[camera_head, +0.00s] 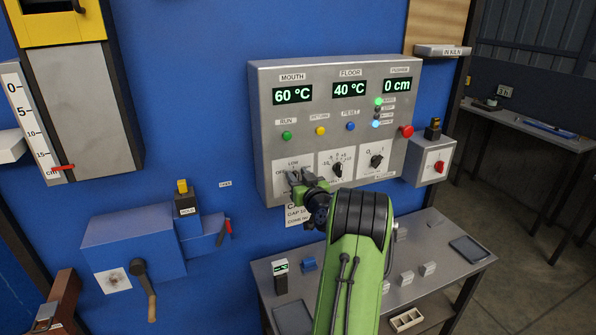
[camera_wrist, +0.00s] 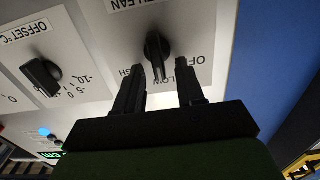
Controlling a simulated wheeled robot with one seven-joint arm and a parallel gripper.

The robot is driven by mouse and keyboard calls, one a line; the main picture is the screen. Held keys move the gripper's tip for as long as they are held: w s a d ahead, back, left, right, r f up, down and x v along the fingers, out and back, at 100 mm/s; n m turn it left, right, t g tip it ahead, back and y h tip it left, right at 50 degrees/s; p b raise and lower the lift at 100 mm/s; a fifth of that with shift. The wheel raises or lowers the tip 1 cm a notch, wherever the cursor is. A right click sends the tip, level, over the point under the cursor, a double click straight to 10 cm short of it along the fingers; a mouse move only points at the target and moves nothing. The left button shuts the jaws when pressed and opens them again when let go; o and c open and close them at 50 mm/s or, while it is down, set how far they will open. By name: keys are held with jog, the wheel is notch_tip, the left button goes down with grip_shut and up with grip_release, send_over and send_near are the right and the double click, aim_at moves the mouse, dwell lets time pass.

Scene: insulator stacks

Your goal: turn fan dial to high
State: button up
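The fan dial (camera_wrist: 157,46) is a black knob on a pale plate, seen upside down in the wrist view. Its raised grip runs nearly vertically there, towards the side with the LOW label; its exact setting is unclear. OFF is printed to its right and a partly hidden label ending in H to its left. My gripper (camera_wrist: 160,68) is open, its two black fingertips on either side of the knob's grip, with visible gaps. In the head view my gripper (camera_head: 300,178) is at the lower left of the control panel (camera_head: 330,107) and hides most of the dial.
Two other black dials (camera_head: 337,169) (camera_head: 376,160) sit to the right on the panel. A red button (camera_head: 406,131) and a side box with a red switch (camera_head: 439,167) are farther right. A metal table (camera_head: 440,247) with small blocks stands below.

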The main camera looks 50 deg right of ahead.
jog(key=shift+w, duration=0.15)
grip_shut()
jog(key=shift+s+m+b, duration=0.2)
jog(key=shift+m+b, duration=0.1)
jog(key=shift+b, duration=0.05)
jog(key=shift+d+f+m+b, duration=0.1)
jog(key=shift+d+m+b, duration=0.05)
jog(key=shift+m+b, duration=0.65)
jog(key=m, duration=0.3)
jog(key=m+b, duration=0.1)
jog(key=m, duration=0.2)
jog(key=d+m+b, duration=0.1)
jog(key=m, duration=0.2)
jog(key=shift+s+f+m, duration=0.3)
